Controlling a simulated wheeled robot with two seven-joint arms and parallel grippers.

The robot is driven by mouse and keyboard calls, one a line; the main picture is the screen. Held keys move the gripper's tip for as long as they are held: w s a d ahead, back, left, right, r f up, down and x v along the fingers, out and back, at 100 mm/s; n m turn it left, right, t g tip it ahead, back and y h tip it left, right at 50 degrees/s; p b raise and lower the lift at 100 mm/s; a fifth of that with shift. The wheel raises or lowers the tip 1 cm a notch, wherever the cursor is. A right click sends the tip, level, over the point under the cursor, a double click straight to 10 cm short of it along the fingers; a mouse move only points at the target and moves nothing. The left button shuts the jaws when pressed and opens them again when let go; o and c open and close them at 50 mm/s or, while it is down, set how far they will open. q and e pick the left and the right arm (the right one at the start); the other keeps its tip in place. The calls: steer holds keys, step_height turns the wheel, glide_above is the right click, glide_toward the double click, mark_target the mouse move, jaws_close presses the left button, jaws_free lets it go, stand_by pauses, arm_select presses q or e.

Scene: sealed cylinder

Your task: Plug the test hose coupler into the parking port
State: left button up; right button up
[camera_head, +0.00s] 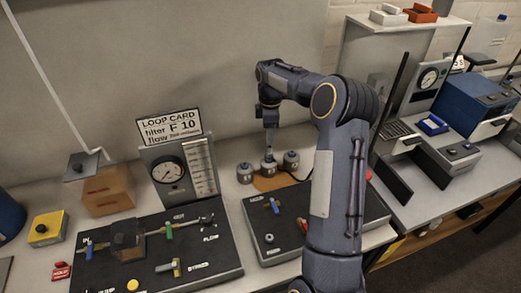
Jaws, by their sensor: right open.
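My right gripper (269,150) points down over several small grey cylinders on a brown base. It is small and its fingers are hard to make out; it is directly over the middle cylinder (269,167), and I cannot tell whether they touch. A dark panel (288,245) in front carries a blue-handled valve (275,206) and small round fittings. I cannot tell for certain which fitting is the parking port. The test hose coupler cannot be made out; my right arm hides part of the panel. My left gripper is out of view.
A second dark panel (215,270) with valves and pipes lies at left, below a gauge board (178,172) and a loop card (169,126). A brown block (106,190) and a yellow box (47,229) stand further left. A blue machine (474,105) stands on the right bench.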

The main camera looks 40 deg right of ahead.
mark_target(269, 147)
steer(key=shift+f, duration=0.1)
steer(key=shift+f, duration=0.2)
step_height(269, 147, down, 8)
steer(key=b, duration=0.4)
steer(key=shift+f, duration=0.2)
stand_by(1.2)
jaws_close()
steer(key=shift+r, duration=0.15)
stand_by(0.3)
